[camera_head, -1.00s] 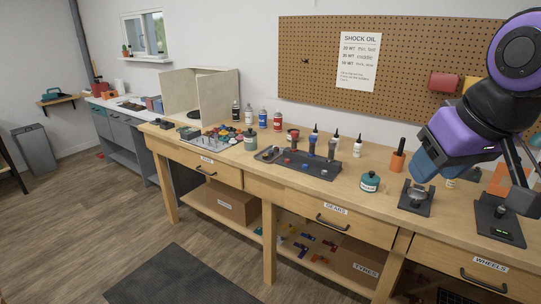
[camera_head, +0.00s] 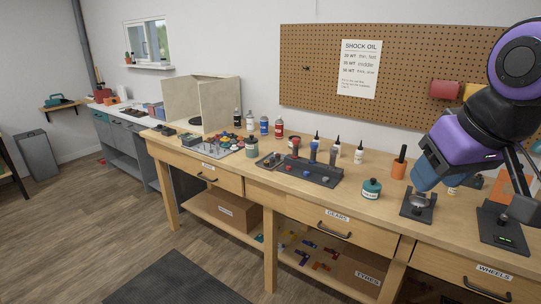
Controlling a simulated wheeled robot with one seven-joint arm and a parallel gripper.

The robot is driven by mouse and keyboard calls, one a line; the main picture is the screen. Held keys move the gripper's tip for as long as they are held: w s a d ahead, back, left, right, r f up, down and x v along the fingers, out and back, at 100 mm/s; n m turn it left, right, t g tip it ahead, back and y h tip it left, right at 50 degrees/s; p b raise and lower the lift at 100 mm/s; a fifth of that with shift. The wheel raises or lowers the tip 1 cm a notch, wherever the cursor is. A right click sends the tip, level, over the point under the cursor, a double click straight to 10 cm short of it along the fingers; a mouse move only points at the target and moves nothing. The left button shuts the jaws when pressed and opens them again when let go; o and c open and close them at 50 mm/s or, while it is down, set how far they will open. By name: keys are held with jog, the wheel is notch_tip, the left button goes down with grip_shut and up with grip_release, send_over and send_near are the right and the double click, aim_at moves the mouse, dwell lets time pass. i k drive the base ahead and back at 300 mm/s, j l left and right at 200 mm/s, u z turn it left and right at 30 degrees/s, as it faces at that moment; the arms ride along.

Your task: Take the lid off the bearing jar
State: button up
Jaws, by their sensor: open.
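A squat teal jar (camera_head: 371,189) with a pale label and a dark knobbed top stands upright on the bench, right of middle. A grey-green jar (camera_head: 251,147) with a dark top stands farther left. The labels are too small to read, so I cannot tell which is the bearing jar. My arm comes in from the right. Dark finger-like parts of my gripper (camera_head: 530,192) show at the right edge, apart and holding nothing visible. They are well right of both jars and partly cut off by the frame.
A dark holder (camera_head: 312,174) with upright tools lies left of the teal jar. A black stand with a metal cup (camera_head: 418,205) and an orange holder (camera_head: 399,165) are to its right. A black device (camera_head: 503,232) sits below my gripper. Bottles line the back. Bare bench lies before the teal jar.

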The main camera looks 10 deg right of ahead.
aim_at(251, 140)
jog(key=i+j+z, duration=0.15)
jog(key=i+j, duration=0.25)
jog(key=i+j+z, duration=0.15)
jog(key=i+j, duration=0.3)
jog(key=i, duration=0.15)
jog(key=i+j+z, duration=0.15)
jog(key=i+j, duration=0.3)
jog(key=i+j+z, duration=0.15)
jog(key=i+j, duration=0.3)
jog(key=j, duration=0.2)
jog(key=i+j+z, duration=0.15)
jog(key=i+j, duration=0.25)
jog(key=j, duration=0.2)
